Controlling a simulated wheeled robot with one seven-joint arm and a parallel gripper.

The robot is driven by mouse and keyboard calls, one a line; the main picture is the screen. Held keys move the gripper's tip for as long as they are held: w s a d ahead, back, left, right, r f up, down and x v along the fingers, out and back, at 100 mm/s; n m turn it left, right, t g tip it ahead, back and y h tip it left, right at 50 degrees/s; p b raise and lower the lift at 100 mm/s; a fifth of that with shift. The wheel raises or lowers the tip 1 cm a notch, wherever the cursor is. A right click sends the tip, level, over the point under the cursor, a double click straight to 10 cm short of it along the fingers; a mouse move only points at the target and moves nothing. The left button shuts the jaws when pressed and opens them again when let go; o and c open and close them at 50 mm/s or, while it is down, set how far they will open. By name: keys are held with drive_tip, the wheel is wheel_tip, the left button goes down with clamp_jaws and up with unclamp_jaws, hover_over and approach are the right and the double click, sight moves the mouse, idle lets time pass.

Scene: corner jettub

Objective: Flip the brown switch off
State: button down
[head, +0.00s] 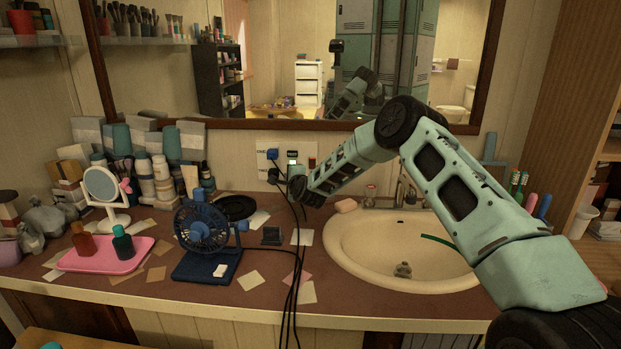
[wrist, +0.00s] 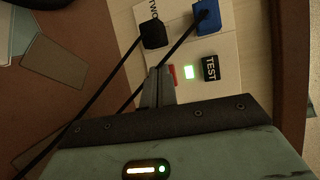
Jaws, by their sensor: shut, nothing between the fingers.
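In the head view, a small reddish-brown switch (head: 311,163) sits at the right end of the pale wall plate (head: 262,158), below the mirror. My gripper (wrist: 158,84) is shut and empty in the wrist view. Its fingertips point at the lower part of the plate, beside a small red piece (wrist: 173,73). I cannot tell whether the fingertips touch anything.
A blue plug (wrist: 206,14) and a black plug (wrist: 153,35) are in the plate, with black cables hanging past the counter edge. A blue fan (head: 204,240) stands left of the cables. The sink (head: 350,250) lies below my arm. The mirror (head: 220,125) is above.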

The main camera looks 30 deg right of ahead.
sight(312, 162)
drive_tip(key=s+m+h+b, duration=0.1)
drive_tip(key=m, duration=0.2)
drive_tip(key=s+m+t+h+b, duration=0.1)
drive_tip(key=s+m, duration=0.1)
drive_tip(key=m, duration=0.1)
drive_tip(key=s+f+m+h+b, duration=0.1)
drive_tip(key=m, duration=0.2)
drive_tip(key=shift+s+m+h+b, duration=0.15)
drive_tip(key=shift+m+h+b, duration=0.15)
drive_tip(key=s+r+m+h+b, duration=0.1)
drive_tip(key=s+m+h+b, duration=0.2)
drive_tip(key=m, duration=0.9)
drive_tip(key=s+h, duration=0.2)
drive_tip(key=s, duration=0.2)
drive_tip(key=shift+s+d+r+b, duration=0.25)
drive_tip(key=shift+s+d+b, duration=0.1)
drive_tip(key=p+x, duration=0.1)
drive_tip(key=x, duration=1.3)
drive_tip(key=shift+d+r+p, duration=0.1)
drive_tip(key=shift+p, duration=0.3)
